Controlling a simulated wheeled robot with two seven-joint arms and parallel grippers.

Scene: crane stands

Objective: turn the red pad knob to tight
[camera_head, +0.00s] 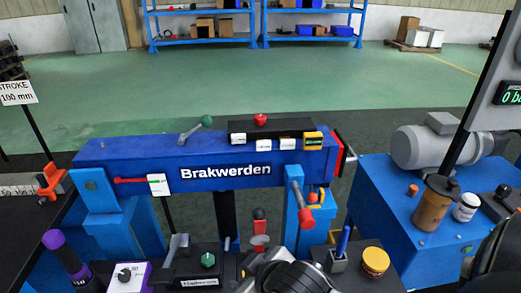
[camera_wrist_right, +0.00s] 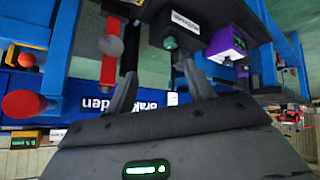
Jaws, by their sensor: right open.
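A red knob (camera_head: 261,119) stands on the black block on top of the blue Brakwerden beam (camera_head: 130,152). A red cylindrical end (camera_head: 306,218) sticks out from the blue upright below the beam; a red disc (camera_wrist_right: 22,103) shows at the left of the right wrist view. I cannot tell for certain which red part is the pad knob. My right gripper (camera_wrist_right: 160,72) is open, its two dark fingers apart with nothing between them. In the head view its dark body (camera_head: 285,274) is at the bottom centre, below the beam and the red end. My left gripper is not in view.
A red post with a grey disc (camera_wrist_right: 108,45) stands close to my right fingers. A blue pen holder (camera_head: 338,260) and a yellow-lidded jar (camera_head: 375,262) stand right of the gripper. A black box with a green knob (camera_head: 207,261) is left. A blue cabinet (camera_head: 385,215) stands at right.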

